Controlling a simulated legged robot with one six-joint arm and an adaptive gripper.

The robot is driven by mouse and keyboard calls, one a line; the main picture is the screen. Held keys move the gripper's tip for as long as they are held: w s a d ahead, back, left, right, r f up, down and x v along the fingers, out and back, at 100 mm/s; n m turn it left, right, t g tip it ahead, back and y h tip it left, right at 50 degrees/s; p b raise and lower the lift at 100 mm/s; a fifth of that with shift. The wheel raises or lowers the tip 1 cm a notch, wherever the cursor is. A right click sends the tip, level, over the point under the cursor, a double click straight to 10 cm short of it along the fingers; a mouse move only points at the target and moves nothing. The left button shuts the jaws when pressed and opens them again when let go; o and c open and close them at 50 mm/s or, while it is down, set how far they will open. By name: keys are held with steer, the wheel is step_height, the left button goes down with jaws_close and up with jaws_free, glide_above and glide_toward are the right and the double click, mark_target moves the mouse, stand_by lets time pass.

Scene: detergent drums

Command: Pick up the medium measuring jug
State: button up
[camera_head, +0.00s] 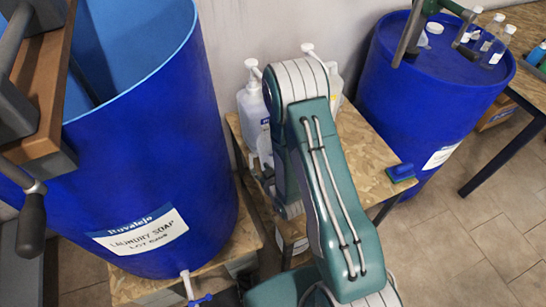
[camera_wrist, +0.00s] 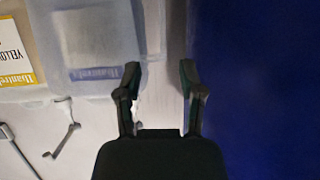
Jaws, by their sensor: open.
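I cannot make out a medium measuring jug for sure in either view. In the wrist view my gripper (camera_wrist: 160,82) is open, with its two dark fingers apart and nothing clearly held between them. A pale translucent container (camera_wrist: 95,85) with a faint label is just left of the left finger; whether it is a jug I cannot tell. In the head view my teal arm covers the middle of the wooden table, and my gripper is hidden behind it.
A large blue laundry soap drum (camera_head: 150,130) stands left, and a closed blue drum (camera_head: 420,85) with small bottles on top stands right. A white pump bottle (camera_head: 252,108) and a blue brush (camera_head: 402,172) are on the wooden table (camera_head: 365,145). A blue surface (camera_wrist: 260,90) borders the gripper's right.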

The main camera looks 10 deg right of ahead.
mark_target(251, 160)
steer(key=x, duration=0.7)
steer(key=shift+w+a, duration=0.2)
jaws_close()
steer(key=shift+r, duration=0.1)
